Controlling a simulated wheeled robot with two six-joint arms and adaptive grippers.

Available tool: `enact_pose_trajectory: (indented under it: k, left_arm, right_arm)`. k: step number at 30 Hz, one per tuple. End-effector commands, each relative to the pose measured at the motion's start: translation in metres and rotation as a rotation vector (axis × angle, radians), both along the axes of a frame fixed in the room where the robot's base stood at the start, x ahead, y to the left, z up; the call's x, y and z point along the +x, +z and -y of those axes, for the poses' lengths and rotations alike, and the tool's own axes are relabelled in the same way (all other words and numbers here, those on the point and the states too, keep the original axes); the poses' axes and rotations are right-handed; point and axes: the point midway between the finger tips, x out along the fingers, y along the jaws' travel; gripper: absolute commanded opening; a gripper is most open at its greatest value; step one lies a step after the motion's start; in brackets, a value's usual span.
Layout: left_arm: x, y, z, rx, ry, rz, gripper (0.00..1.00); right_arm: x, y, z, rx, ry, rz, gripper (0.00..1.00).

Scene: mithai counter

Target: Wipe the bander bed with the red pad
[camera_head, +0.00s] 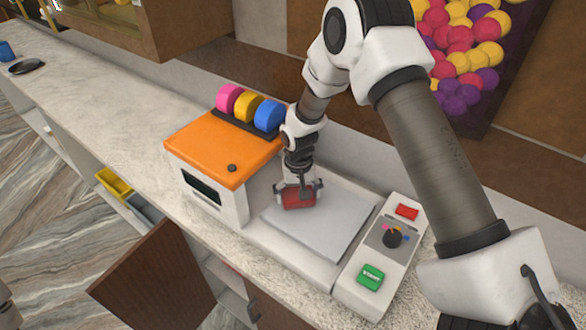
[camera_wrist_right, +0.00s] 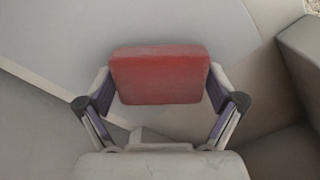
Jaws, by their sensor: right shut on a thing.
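The red pad (camera_head: 298,199) is held between the fingers of my right gripper (camera_head: 299,192), low over the left part of the bander bed (camera_head: 335,228), a flat pale plate. In the right wrist view the red pad (camera_wrist_right: 160,75) fills the space between the fingertips of my right gripper (camera_wrist_right: 160,82), with the pale bed (camera_wrist_right: 225,35) behind it. I cannot tell whether the pad touches the bed. The bander has an orange-topped housing (camera_head: 215,150) left of the bed. My left gripper is not in view.
Pink, yellow and blue rolls (camera_head: 245,105) stand on the housing's back. A control panel (camera_head: 384,250) with a dial, a red button and a green button is right of the bed. The counter (camera_head: 100,95) is mostly clear to the left. A cabinet door (camera_head: 155,280) hangs open below.

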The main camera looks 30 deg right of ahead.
Motion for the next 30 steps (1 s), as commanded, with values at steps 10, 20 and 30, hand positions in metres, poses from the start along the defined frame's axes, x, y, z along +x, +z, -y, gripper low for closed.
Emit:
enact_pose_trajectory:
  k: [10, 20, 30]
  left_arm:
    - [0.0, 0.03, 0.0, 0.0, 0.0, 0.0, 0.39]
    - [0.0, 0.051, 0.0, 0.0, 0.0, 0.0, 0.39]
    - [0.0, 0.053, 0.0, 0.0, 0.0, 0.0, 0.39]
  right_arm:
    - [0.001, 0.048, -0.004, 0.0, 0.004, 0.002, 0.6]
    - [0.001, 0.076, -0.007, -0.001, 0.008, 0.002, 0.6]
    - [0.001, 0.079, -0.008, 0.0, 0.008, 0.001, 0.6]
